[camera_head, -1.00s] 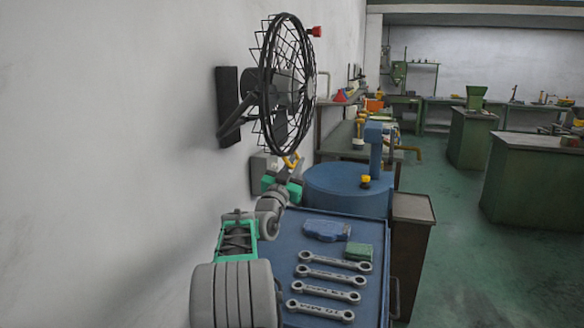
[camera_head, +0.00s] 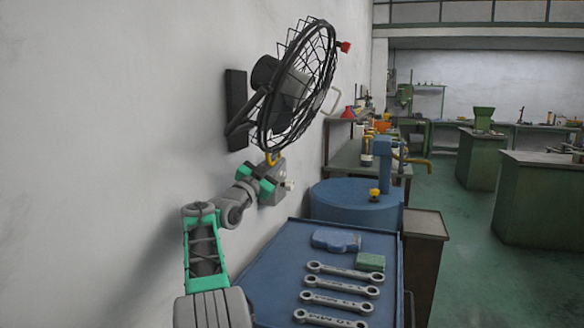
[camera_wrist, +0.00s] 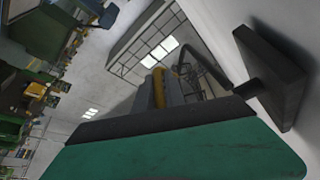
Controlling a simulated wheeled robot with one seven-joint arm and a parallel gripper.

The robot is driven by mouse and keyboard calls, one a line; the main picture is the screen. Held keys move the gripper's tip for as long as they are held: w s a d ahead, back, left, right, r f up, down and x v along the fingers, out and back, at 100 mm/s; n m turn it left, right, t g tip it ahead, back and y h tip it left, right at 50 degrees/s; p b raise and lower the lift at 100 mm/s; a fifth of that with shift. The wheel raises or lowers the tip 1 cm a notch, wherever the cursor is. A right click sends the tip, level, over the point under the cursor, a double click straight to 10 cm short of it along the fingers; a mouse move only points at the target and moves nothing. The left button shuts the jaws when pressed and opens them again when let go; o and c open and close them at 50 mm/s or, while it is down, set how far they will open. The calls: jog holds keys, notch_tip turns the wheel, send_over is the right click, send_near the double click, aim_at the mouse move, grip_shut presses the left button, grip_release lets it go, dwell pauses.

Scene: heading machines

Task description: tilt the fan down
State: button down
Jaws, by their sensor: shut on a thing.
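The black wire-cage fan (camera_head: 292,85) is on a dark wall plate (camera_head: 236,108) at the left wall. The fan's face points right and downward. My gripper (camera_head: 272,163) is at the bottom of the fan, shut on a yellow part (camera_head: 273,157) at the lower rim. In the wrist view the yellow part (camera_wrist: 158,82) shows among grey pieces, with the fan's cage behind; the exact grip is hidden.
A blue bench (camera_head: 290,262) with several wrenches (camera_head: 342,288) stands below and right of my arm. A blue drum (camera_head: 345,200) stands behind it. Open floor (camera_head: 450,240) lies to the right.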

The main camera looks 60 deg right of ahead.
jog(key=shift+w+a+r, duration=0.1)
jog(key=shift+r, duration=0.4)
jog(key=c, duration=1.8)
grip_release()
jog(key=o, duration=0.3)
jog(key=shift+w+f, duration=0.1)
jog(key=shift+f, duration=0.05)
jog(key=shift+o, duration=0.2)
jog(key=shift+f, duration=0.15)
jog(key=b+v, duration=0.2)
jog(key=v, duration=0.5)
jog(key=shift+a, duration=0.25)
jog(key=shift+f, duration=0.1)
